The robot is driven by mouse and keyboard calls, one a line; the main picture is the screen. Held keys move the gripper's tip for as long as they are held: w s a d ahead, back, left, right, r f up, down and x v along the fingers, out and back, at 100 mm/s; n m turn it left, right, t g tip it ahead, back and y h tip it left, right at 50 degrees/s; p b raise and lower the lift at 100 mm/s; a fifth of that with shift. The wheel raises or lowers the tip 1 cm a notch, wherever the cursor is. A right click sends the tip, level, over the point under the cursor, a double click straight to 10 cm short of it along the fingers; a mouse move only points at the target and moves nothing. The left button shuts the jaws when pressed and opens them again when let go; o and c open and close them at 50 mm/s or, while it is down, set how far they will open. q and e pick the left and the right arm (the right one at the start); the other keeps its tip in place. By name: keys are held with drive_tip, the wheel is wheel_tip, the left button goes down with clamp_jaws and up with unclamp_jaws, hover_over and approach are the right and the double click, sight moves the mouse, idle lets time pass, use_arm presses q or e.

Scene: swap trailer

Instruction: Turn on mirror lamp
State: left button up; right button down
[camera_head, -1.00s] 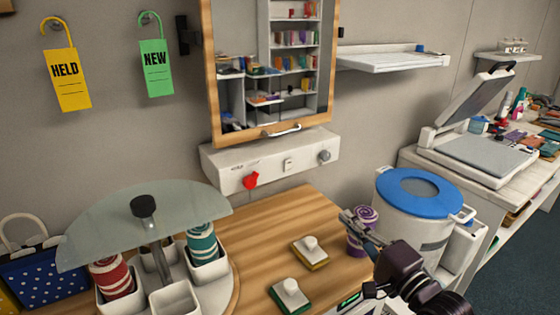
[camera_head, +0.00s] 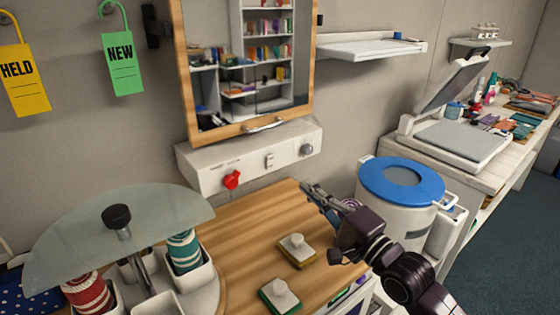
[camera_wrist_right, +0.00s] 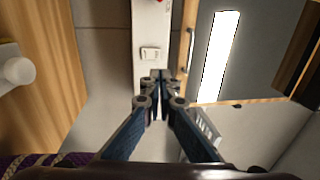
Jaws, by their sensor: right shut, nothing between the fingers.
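The wood-framed mirror (camera_head: 248,65) hangs on the wall with a metal handle (camera_head: 265,124) at its lower edge. Below it is a white box (camera_head: 205,179) with a red knob (camera_head: 232,180), a small rocker switch (camera_head: 269,160) and a grey knob (camera_head: 307,149). My right gripper (camera_head: 308,187) is shut and empty, in front of and below the box, apart from it. In the right wrist view the shut fingertips (camera_wrist_right: 157,76) appear just below the switch (camera_wrist_right: 151,54). My left gripper is out of view.
A glass-topped carousel (camera_head: 110,235) stands left, a blue-lidded bin (camera_head: 401,180) right.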

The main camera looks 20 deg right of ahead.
sight(272, 155)
drive_tip(key=p+x, duration=0.2)
drive_tip(key=x, duration=0.8)
drive_tip(key=shift+w+r, duration=0.1)
drive_tip(key=shift+w, duration=0.05)
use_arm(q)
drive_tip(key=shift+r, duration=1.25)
use_arm(e)
drive_tip(key=shift+w+a, duration=0.2)
drive_tip(key=shift+w, duration=0.3)
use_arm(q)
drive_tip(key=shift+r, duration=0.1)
use_arm(e)
drive_tip(key=r+p, duration=0.1)
drive_tip(key=p, duration=0.2)
drive_tip(key=shift+w+g, duration=0.3)
drive_tip(key=shift+g, duration=0.1)
drive_tip(key=shift+a+f, duration=0.1)
drive_tip(key=shift+f, duration=0.25)
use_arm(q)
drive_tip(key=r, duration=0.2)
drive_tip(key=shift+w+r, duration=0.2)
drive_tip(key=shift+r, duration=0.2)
